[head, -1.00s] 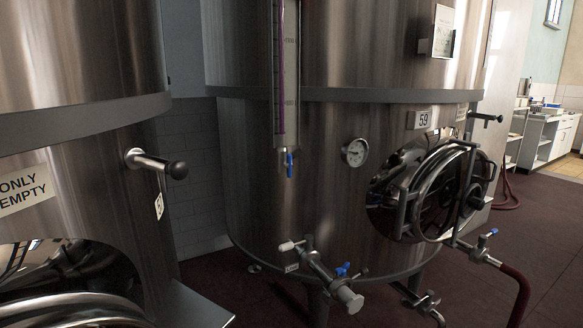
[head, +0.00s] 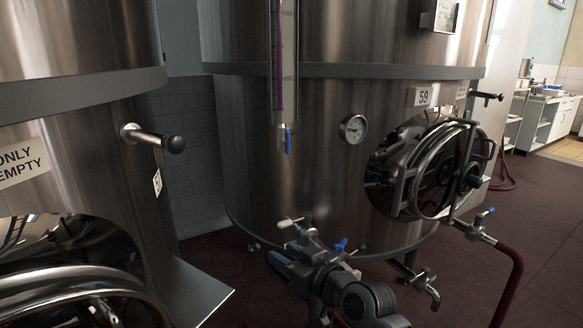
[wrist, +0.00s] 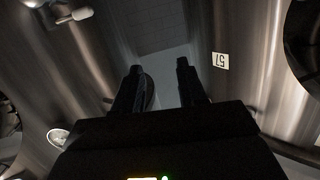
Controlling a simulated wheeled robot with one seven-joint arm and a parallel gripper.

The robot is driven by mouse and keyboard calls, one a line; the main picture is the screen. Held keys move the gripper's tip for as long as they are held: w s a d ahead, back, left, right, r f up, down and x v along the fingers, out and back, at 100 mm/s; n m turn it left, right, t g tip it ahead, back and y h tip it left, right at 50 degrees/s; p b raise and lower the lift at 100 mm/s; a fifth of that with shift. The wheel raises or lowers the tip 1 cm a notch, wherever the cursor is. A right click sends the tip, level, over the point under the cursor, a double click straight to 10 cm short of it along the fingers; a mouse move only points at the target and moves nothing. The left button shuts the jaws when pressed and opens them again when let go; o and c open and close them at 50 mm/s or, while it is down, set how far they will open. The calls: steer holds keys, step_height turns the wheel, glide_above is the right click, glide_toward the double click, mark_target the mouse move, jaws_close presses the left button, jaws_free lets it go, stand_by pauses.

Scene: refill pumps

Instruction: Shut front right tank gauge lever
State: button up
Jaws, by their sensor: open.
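The steel tank numbered 59 (head: 240,150) stands at centre right in the head view. A clear gauge tube (head: 287,60) runs down its front. The blue gauge lever (head: 288,141) hangs straight down at the tube's lower end. My gripper (head: 277,258) is low in front of this tank, well below the lever and apart from it. In the wrist view my gripper (wrist: 159,70) has its two dark fingers spread, with nothing seen between them. I cannot make out the blue lever in the wrist view.
A round dial (head: 353,128) and a manway door (head: 440,172) lie right of the lever. The left tank's black-knobbed handle (head: 172,144) sticks out. A red hose (head: 509,285) stands at right.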

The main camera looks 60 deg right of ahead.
steer(key=w+d+r+t, duration=0.1)
steer(key=w+d+r, duration=0.2)
steer(key=d+r, duration=0.65)
steer(key=n+t, duration=0.1)
glide_toward(289, 142)
steer(key=w, duration=0.2)
steer(key=x, duration=0.2)
steer(key=p+x, duration=0.1)
steer(key=x, duration=0.4)
steer(key=shift+d+f, duration=0.1)
steer(key=shift+d, duration=0.3)
steer(key=shift+c, duration=0.3)
jaws_close()
